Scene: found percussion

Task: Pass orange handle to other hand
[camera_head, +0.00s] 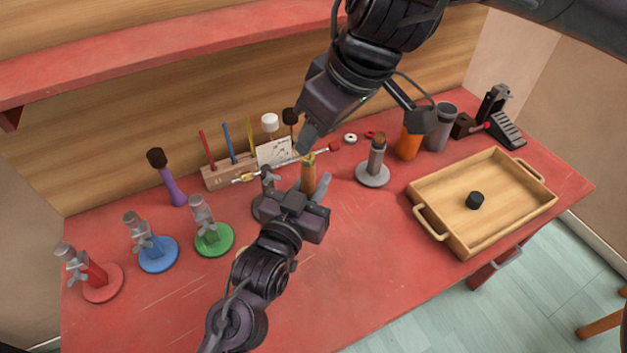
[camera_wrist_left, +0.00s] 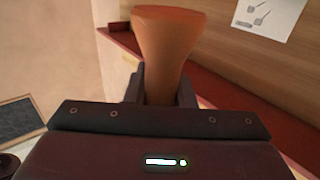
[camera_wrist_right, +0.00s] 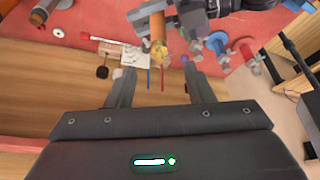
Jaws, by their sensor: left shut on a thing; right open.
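The orange handle (camera_head: 308,174) stands roughly upright in my left gripper (camera_head: 306,193), which is shut on its lower part. In the left wrist view the handle (camera_wrist_left: 168,45) flares at its end and rises from between the jaws. My right gripper (camera_head: 308,138) is open and empty, just above the handle's top end in the head view. In the right wrist view the handle (camera_wrist_right: 158,30) shows beyond and between the open fingers (camera_wrist_right: 158,85), apart from them. The handle's gripped part is hidden by the left jaws.
Red, blue and green stands (camera_head: 213,238) are at the left, and a grey stand (camera_head: 373,172) is right of the handle. A wooden rack (camera_head: 228,172) lies behind. The front middle of the table is clear.

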